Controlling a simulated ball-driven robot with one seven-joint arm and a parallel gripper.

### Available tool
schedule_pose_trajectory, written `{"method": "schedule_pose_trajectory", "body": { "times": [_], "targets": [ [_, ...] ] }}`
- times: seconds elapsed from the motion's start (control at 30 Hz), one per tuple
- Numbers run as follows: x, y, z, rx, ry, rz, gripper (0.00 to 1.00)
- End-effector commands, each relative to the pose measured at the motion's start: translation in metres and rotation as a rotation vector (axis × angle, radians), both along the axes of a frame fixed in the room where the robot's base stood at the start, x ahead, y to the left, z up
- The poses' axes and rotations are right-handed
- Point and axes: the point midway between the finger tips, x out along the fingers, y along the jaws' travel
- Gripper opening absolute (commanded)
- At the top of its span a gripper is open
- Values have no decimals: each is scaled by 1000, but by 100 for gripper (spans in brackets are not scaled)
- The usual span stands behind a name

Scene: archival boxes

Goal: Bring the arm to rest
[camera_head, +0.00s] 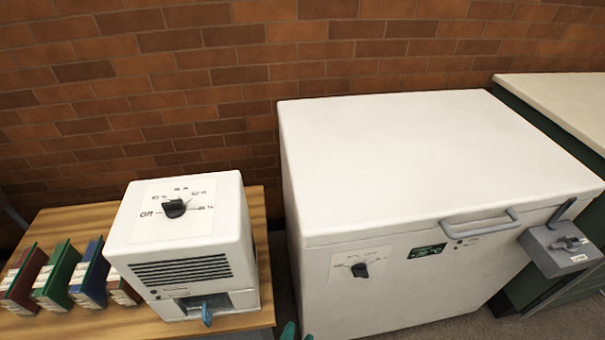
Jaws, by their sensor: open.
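Neither my gripper nor my arm can be made out in the head view. A small teal-green tip (289,331) shows at the bottom edge, between the wooden table and the white chest; too little of it shows to tell what it is.
A wooden table (65,218) at left carries several coloured archival boxes (62,274) and a white dial device (180,245) with a blue part low in front. A large closed white chest freezer (410,165) fills the middle. A green cabinet with pale top (570,100) stands right. A brick wall (230,60) is behind.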

Motion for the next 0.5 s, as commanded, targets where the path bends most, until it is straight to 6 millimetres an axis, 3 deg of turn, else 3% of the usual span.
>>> {"method": "schedule_pose_trajectory", "body": {
  "times": [0.03, 0.17, 0.3, 0.4, 0.5],
  "targets": [
    [6, -38, 6, 91, 42, -153, 40],
    [1, -128, 9, 367, 146, -585, 40],
    [-36, -219, 17, 700, 223, -1121, 40],
    [-76, -264, 28, 932, 254, -1501, 40],
    [-113, -288, 40, 1115, 270, -1814, 40]
  ]
}}
